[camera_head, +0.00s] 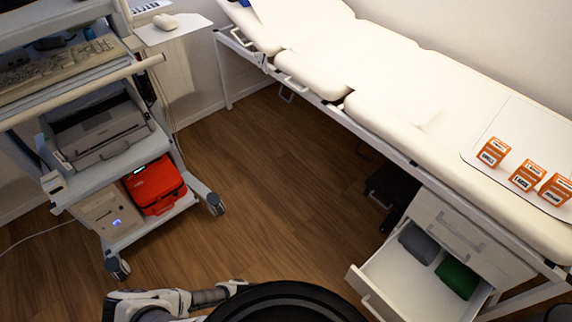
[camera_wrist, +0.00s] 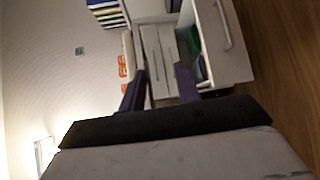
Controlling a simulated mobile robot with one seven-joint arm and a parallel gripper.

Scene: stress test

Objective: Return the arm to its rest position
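My arm (camera_head: 175,299) shows low in the head view, white and grey, beside the round black top of my own body. My gripper is not clearly visible in that view. In the wrist view my gripper (camera_wrist: 160,84) has two dark purple fingers standing apart, with nothing held between them. Through the gap shows the white drawer unit, some distance beyond the fingertips. The wrist picture is turned on its side, with the wood floor at the right.
A white drawer unit has an open drawer (camera_head: 405,292) holding grey (camera_head: 418,243) and green (camera_head: 457,277) cloth-like items. A padded couch (camera_head: 365,62) carries three orange boxes (camera_head: 527,175). A cart (camera_head: 190,196) with a printer and red case stands left. The floor (camera_head: 255,185) between is clear.

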